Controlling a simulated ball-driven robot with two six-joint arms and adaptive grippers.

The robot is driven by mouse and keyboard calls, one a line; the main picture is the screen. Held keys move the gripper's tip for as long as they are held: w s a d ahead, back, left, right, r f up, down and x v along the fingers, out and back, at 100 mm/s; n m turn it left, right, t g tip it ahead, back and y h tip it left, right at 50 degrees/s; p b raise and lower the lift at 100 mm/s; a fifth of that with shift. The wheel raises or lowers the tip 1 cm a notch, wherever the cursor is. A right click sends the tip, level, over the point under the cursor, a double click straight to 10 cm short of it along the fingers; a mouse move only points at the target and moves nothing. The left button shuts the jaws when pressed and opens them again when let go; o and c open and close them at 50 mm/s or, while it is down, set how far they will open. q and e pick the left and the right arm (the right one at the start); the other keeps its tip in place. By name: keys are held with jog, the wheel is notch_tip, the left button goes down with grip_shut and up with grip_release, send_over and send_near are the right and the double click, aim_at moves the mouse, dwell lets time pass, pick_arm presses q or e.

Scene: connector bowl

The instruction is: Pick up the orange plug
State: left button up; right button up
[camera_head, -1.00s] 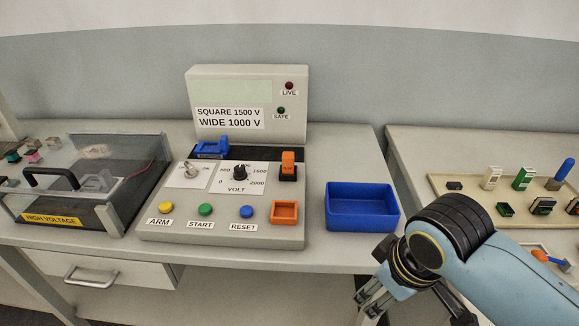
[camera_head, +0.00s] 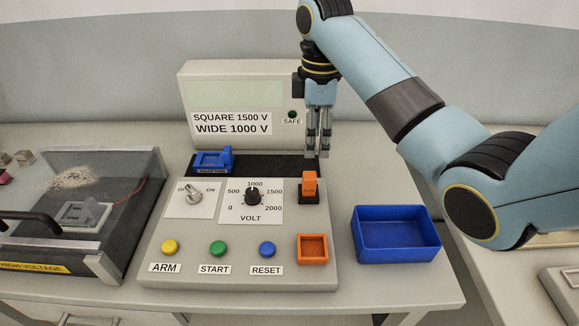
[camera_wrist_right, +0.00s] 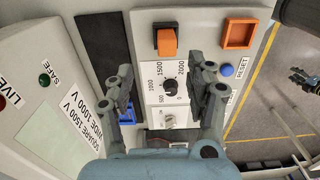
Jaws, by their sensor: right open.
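The orange plug (camera_head: 309,184) stands upright in a black socket on the right side of the control panel. It also shows in the right wrist view (camera_wrist_right: 167,42), beyond the fingertips and near the top. My right gripper (camera_head: 318,154) points down above the back of the panel, above and behind the plug in the head view. In the right wrist view its two fingers (camera_wrist_right: 158,84) are spread apart with nothing between them. The gripper is apart from the plug. My left gripper is in neither view.
A square orange holder (camera_head: 312,249) sits in front of the plug. A blue adapter (camera_head: 213,160) lies at the panel's back left. A blue bin (camera_head: 395,234) stands right of the panel. The display box (camera_head: 235,95) rises behind, and a clear high-voltage case (camera_head: 75,215) stands left.

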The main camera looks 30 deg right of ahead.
aim_at(316, 175)
jog(key=shift+f, duration=0.9)
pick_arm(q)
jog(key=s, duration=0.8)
pick_arm(e)
jog(key=f, duration=0.1)
jog(key=s+f, duration=0.1)
jog(key=f, duration=0.1)
jog(key=shift+s+f, duration=0.15)
jog(key=shift+s, duration=0.15)
jog(key=f, duration=0.2)
jog(key=f+p, duration=0.1)
jog(key=f, duration=0.1)
jog(key=shift+w+a, duration=0.1)
jog(key=shift+w, duration=0.1)
jog(key=shift+s+f, duration=0.15)
jog(key=shift+f, duration=0.1)
jog(key=shift+w+f, duration=0.2)
jog(key=shift+c, duration=0.2)
jog(key=shift+s, duration=0.1)
jog(key=shift+c, duration=2.3)
jog(key=c, duration=0.4)
grip_shut()
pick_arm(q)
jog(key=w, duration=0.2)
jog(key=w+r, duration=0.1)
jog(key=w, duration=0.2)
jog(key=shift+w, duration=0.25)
pick_arm(e)
jog(key=shift+r, duration=0.2)
